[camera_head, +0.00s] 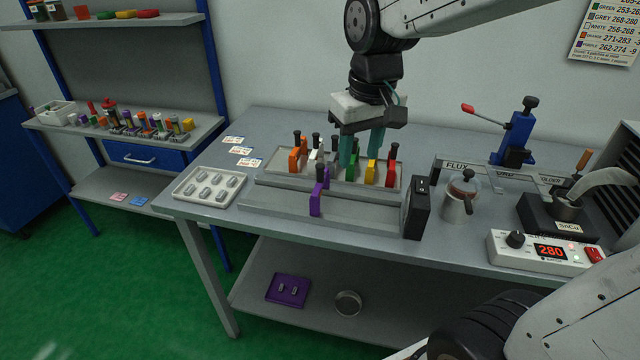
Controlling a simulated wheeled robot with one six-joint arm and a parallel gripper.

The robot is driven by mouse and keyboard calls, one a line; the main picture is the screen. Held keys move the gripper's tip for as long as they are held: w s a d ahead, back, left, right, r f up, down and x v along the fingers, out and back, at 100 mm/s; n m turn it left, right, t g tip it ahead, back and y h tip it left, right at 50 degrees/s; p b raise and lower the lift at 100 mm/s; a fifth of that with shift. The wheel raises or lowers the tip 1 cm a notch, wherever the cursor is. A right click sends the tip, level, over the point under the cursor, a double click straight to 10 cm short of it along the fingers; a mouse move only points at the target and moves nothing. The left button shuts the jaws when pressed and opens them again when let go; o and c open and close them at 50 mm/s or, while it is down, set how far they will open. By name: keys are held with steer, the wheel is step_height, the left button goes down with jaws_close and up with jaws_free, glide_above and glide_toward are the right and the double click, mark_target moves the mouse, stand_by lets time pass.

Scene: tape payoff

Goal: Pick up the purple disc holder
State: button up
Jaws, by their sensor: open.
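The purple disc holder (316,200) shows as an upright purple plate on the front grey ledge of the bench fixture. A second purple piece and a black knob (319,171) stand just behind it; I cannot tell if they are one part. My gripper (361,160) points down with two teal fingers apart. It is above and behind the purple holder, to its right, over the row of coloured holders. The fingertips are near the green holder (351,170) and the yellow holder (371,172). I cannot tell whether they touch anything. Nothing is clearly held.
Orange (293,160) and red (391,172) holders stand in the same rack. A black box (416,208) stands at the fixture's right end. A white tray (232,198) of grey parts lies left. A flux jar (460,197) and solder pot (568,207) stand right.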

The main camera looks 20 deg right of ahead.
glide_above(320, 165)
steer(key=s, duration=0.2)
step_height(320, 165, down, 6)
steer(key=shift+n, duration=0.4)
steer(key=f, duration=0.2)
steer(key=w+f, duration=0.1)
steer(key=f, duration=0.2)
steer(key=w+f, duration=0.1)
steer(key=f, duration=0.1)
steer(key=shift+f, duration=0.25)
jaws_close()
